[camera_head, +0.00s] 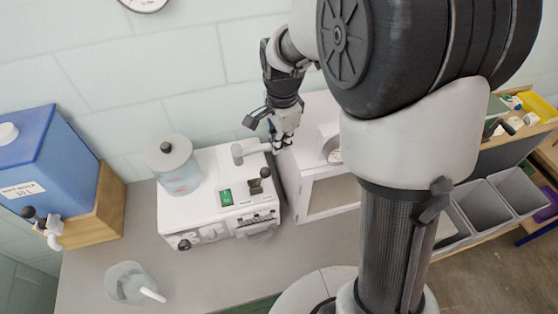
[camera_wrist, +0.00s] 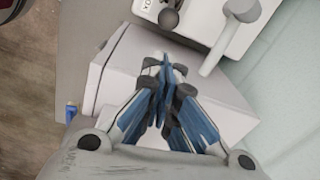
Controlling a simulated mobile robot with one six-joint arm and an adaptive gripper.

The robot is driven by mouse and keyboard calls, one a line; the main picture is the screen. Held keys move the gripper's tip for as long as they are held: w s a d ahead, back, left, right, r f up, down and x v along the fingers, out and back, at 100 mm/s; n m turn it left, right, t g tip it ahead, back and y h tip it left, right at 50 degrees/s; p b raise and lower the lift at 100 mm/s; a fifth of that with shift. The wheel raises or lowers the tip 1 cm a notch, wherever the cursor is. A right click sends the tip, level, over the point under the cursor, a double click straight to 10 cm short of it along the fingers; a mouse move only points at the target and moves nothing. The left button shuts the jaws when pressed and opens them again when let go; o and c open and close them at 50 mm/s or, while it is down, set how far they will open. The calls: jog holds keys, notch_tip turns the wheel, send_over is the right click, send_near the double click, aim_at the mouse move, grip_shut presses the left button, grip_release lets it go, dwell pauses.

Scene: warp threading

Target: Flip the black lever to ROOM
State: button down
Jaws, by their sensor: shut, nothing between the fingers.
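The black lever (camera_head: 256,186) stands on top of the white machine (camera_head: 205,205), tipped with a dark ball (camera_head: 265,172). In the wrist view a dark ball (camera_wrist: 169,18) shows at the top edge beside a partly cut-off label; the rest of the lever is out of that view. My gripper (camera_head: 282,138) is at the machine's back right corner, behind and right of the lever and apart from it. In the wrist view its blue-padded fingers (camera_wrist: 164,78) are closed together, with nothing held.
A pale grey handle (camera_head: 237,151) sticks out at the machine's back right, close to my gripper. A white box (camera_head: 330,197) stands right of the machine. A clear lidded canister (camera_head: 175,170), blue tank (camera_head: 45,165) and jug (camera_head: 130,284) are to the left. The counter's front is mostly clear.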

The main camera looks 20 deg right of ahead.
aim_at(264, 168)
notch_tip(264, 168, down, 10)
jog(key=b, duration=0.1)
jog(key=shift+w+b, duration=0.3)
jog(key=shift+a+r, duration=0.1)
dwell(0.4)
jog(key=shift+a+r+h, duration=0.15)
jog(key=shift+a+h, duration=0.05)
jog(key=shift+h, duration=0.2)
jog(key=shift+a+r+h+b, duration=0.25)
jog(key=shift+h+b, duration=0.15)
jog(key=shift+a+r+h+b, duration=0.2)
jog(key=shift+a+h+b, duration=0.25)
jog(key=shift+h+b, duration=0.1)
jog(key=shift+a+r+h+b, duration=0.15)
jog(key=shift+a+h+b, duration=0.3)
jog(key=shift+b, duration=0.05)
jog(key=a+h+b, duration=0.2)
jog(key=a+r+h+b, duration=0.1)
jog(key=a+h+b, duration=0.1)
jog(key=b, duration=0.1)
jog(key=a+h+b, duration=0.2)
jog(key=a+h, duration=0.1)
jog(key=shift+a+r+b, duration=0.1)
jog(key=shift+a+b, duration=0.25)
jog(key=shift+b, duration=0.05)
jog(key=shift+a, duration=0.1)
